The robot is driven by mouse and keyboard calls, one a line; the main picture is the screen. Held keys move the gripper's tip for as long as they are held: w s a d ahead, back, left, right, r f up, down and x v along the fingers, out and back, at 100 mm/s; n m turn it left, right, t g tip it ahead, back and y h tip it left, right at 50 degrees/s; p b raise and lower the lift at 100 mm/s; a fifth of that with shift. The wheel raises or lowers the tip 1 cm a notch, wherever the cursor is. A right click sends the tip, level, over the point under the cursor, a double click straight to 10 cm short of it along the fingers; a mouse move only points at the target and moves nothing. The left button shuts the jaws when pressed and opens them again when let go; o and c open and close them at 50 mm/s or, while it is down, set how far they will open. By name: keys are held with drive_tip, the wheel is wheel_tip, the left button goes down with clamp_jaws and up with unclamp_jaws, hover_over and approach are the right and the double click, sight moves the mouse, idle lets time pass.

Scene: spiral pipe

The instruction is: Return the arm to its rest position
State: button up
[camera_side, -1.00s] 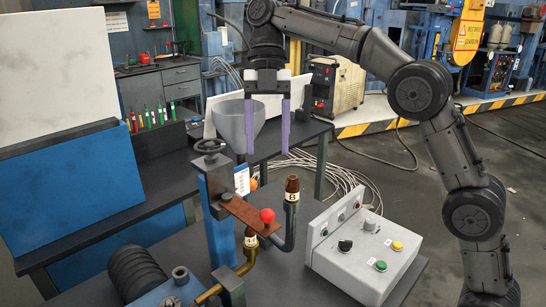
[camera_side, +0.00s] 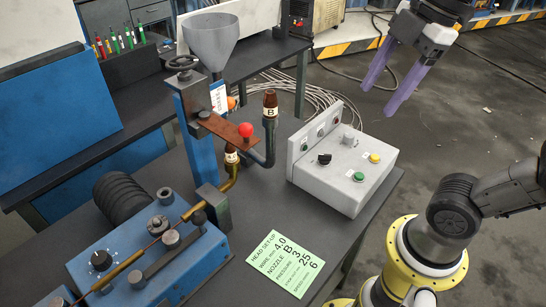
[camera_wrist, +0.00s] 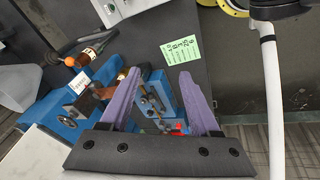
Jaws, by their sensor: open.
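My gripper (camera_side: 391,77) is at the upper right of the side view, off to the right of the workbench and above the floor. Its two purple fingers are apart with nothing between them. In the wrist view the open fingers (camera_wrist: 160,96) frame the bench machine below, with a clear gap between them. My arm's yellow-ringed base shows at the lower right of the side view.
The bench holds a grey control box (camera_side: 345,165), a blue post (camera_side: 203,125) with a red-knobbed lever (camera_side: 246,130), a nozzle marked B (camera_side: 270,106), a funnel (camera_side: 210,42), a blue machine (camera_side: 150,264) and a green card (camera_side: 287,262). Open floor lies right of the bench.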

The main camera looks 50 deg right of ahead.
wheel_tip(320, 180, down, 10)
drive_tip(key=s+d+m+t+h, duration=0.1)
drive_tip(key=d+m+t, duration=0.1)
drive_tip(key=m, duration=1.1)
drive_tip(key=shift+s+d+f, duration=0.25)
drive_tip(key=shift+d, duration=0.15)
